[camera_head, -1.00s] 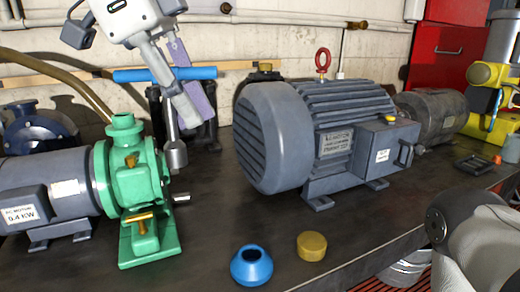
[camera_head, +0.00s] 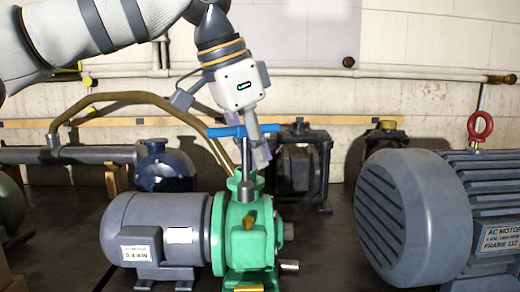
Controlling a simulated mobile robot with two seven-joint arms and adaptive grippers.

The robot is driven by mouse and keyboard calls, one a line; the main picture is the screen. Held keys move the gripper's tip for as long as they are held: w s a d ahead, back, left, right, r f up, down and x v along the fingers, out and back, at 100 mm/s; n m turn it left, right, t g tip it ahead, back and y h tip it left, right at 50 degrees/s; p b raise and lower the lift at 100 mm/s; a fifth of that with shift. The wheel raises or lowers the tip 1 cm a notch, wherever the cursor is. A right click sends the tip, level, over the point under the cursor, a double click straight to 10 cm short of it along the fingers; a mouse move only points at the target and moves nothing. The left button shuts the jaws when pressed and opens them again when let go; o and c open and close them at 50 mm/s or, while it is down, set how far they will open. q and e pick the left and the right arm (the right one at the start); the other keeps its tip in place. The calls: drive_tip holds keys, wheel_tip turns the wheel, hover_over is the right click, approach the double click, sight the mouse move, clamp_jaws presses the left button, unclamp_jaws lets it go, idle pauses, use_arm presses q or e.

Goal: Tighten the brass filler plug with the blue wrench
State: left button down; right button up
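The blue wrench (camera_head: 243,132) is a T-handle with a blue crossbar, a thin steel shaft and a grey socket at its lower end. My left gripper (camera_head: 240,157) comes down from above and is shut on the wrench, with its fingers around the upper part. The wrench hangs nearly upright. Its socket shows in front of the green pump's (camera_head: 231,245) upper part, just above a brass plug (camera_head: 249,222) on the pump body. I cannot tell whether socket and plug touch. Another brass part (camera_head: 248,288) shows at the bottom edge, cut off. My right gripper is out of view.
A grey motor (camera_head: 155,225) labelled 0.4 kW joins the pump's left side. A large grey AC motor (camera_head: 420,215) with a red lifting eye (camera_head: 480,126) stands at the right. A dark frame-like unit (camera_head: 302,165) and a brown hose (camera_head: 130,97) are behind.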

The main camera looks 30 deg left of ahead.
use_arm(q)
drive_tip(key=n+y, duration=0.1)
drive_tip(key=n, duration=0.4)
drive_tip(key=a+f+n+g+y, duration=0.1)
drive_tip(key=n+y, duration=0.1)
drive_tip(key=n, duration=0.2)
drive_tip(key=a+f+n+y, duration=0.1)
drive_tip(key=n+y, duration=0.1)
drive_tip(key=n, duration=0.3)
drive_tip(key=shift+w+a+n+p, duration=0.1)
drive_tip(key=shift+w+n+p, duration=0.05)
drive_tip(key=shift+n+p, duration=0.2)
drive_tip(key=shift+n+g, duration=0.35)
drive_tip(key=shift+g, duration=0.05)
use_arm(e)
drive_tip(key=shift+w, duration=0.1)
use_arm(q)
drive_tip(key=shift+f+m, duration=0.1)
drive_tip(key=shift+m, duration=0.4)
drive_tip(key=shift+a+t, duration=0.1)
drive_tip(key=shift+t, duration=0.2)
